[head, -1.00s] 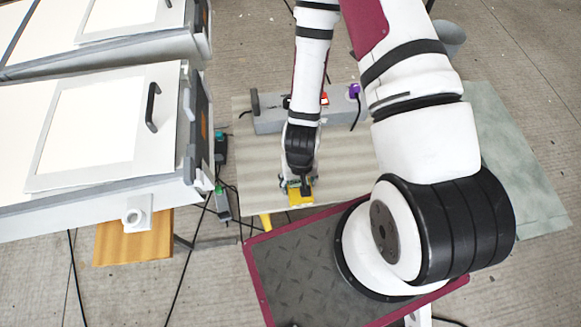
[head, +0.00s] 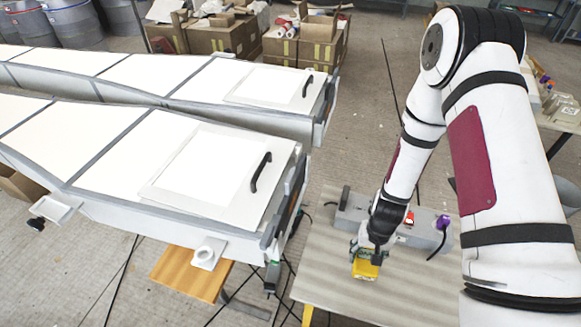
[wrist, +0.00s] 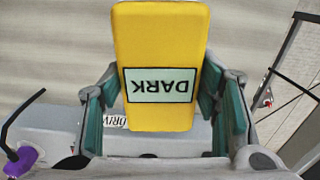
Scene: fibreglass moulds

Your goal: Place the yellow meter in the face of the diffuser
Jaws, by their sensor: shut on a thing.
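The yellow meter (head: 366,268) is in my gripper (head: 370,256), over the wooden-topped table. In the wrist view the meter (wrist: 160,50) sits between the teal finger pads, its pale label reading "DARK" upside down. Two long white panelled bodies lie at the left: a near one (head: 120,165) and a far one (head: 160,72). The near one's end face (head: 285,205) is dark-edged and seen nearly edge-on, so any opening in it is hidden. No label marks either as the diffuser.
A grey box (head: 345,212) with a red switch and a purple plug stands on the table (head: 330,275) behind my gripper. An orange wooden stand (head: 188,272) and black cables lie below the near body. Cardboard boxes (head: 225,38) stand at the back.

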